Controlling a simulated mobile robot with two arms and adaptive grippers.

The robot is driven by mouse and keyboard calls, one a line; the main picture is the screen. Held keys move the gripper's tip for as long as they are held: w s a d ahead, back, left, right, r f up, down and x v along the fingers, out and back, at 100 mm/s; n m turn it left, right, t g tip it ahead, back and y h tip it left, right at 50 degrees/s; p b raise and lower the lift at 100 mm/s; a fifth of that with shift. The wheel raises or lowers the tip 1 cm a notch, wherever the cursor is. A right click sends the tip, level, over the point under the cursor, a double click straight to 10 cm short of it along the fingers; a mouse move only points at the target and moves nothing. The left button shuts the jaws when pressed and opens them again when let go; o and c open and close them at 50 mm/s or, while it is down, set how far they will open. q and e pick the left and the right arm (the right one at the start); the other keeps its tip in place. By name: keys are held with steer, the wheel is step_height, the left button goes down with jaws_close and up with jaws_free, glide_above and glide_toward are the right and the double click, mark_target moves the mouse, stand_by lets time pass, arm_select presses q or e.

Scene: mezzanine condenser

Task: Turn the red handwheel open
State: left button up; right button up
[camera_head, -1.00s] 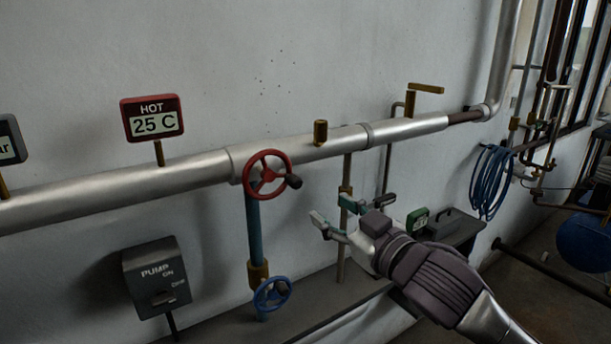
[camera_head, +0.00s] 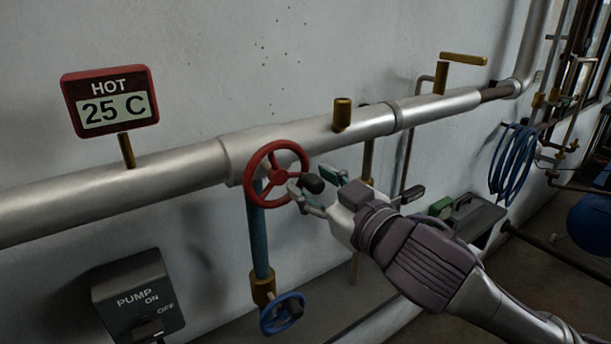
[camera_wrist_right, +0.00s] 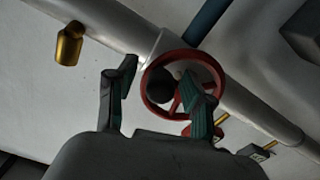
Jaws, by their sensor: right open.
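The red handwheel (camera_head: 262,158) is mounted on the front of the silver pipe in the head view, with a dark knob (camera_head: 313,183) at its right side. My right gripper (camera_head: 314,187) is open at the wheel's right side, its fingertips around or just in front of the knob; contact cannot be told. In the right wrist view the handwheel (camera_wrist_right: 216,68) shows beyond the open fingers (camera_wrist_right: 160,90), and the dark knob (camera_wrist_right: 162,85) appears between them. One finger overlaps part of the rim there. My left gripper is not in view.
The silver pipe (camera_head: 110,195) runs along the wall. A blue handwheel (camera_head: 270,318) sits below on a blue pipe (camera_head: 260,240). A pump switch box (camera_head: 115,295) is at lower left. A HOT 25 C sign (camera_head: 110,103) stands above the pipe. Brass fittings (camera_head: 342,114) rise from it.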

steer(key=shift+a, duration=0.1)
steer(key=shift+s+r, duration=0.1)
steer(key=shift+s, duration=0.2)
steer(key=shift+c, duration=1.5)
steer(key=shift+w, duration=0.1)
jaws_close()
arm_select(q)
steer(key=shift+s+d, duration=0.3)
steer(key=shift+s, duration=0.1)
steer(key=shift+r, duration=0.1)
